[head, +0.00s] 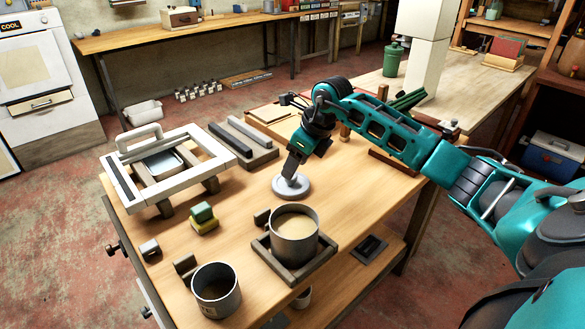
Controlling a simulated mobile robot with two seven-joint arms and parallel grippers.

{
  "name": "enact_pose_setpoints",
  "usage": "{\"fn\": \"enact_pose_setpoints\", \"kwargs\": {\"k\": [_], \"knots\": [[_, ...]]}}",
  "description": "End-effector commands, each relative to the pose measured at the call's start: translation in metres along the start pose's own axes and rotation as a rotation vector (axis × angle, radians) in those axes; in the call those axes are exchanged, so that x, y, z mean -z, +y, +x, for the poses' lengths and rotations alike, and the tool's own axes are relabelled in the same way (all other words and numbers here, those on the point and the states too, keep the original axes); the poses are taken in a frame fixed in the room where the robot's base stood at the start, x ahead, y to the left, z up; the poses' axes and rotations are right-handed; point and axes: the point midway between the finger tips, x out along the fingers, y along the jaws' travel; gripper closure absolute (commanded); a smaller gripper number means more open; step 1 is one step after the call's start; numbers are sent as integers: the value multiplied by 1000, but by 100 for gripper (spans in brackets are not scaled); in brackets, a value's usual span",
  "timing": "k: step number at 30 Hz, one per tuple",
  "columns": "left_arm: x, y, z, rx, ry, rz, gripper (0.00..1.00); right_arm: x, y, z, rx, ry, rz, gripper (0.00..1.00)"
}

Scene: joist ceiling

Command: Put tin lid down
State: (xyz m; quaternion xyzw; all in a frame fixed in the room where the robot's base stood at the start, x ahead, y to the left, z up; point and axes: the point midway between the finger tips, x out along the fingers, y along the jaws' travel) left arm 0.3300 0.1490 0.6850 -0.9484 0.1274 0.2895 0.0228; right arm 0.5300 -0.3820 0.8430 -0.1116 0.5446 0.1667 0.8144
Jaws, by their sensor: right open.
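The tin lid (291,193), a round light-grey disc, lies flat on the wooden workbench (350,200), behind the large tin. My right gripper (291,173) points down over the middle of the lid, its fingers at the lid's raised centre. The fingers are open, though the gap between them is hard to see; whether they touch the lid cannot be told. The large grey tin (294,242) stands uncovered in a dark square wooden frame (262,250), with pale beige contents showing. My left gripper is out of view.
A smaller grey pot (216,291) stands at the front edge. Green and yellow blocks (203,217) lie left of the lid. A white frame on wooden blocks (140,177) and dark bars (240,143) are further back. The bench right of the tin is fairly clear.

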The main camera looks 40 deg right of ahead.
Motion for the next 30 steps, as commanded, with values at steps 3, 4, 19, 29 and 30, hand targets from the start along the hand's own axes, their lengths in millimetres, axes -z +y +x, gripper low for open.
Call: {"fn": "enact_pose_setpoints", "kwargs": {"k": [3,4,19,29,30], "knots": [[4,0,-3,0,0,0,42,-1,-1,-31,5,-1,-1,43],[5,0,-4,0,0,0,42,-1,-1,-37,5,-2,-1,43],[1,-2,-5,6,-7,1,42,0,0,-88,1,0,1,43],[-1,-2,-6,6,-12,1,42,0,0,-87,0,-1,1,43],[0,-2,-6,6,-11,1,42,0,0,-87,0,-1,1,43]]}}
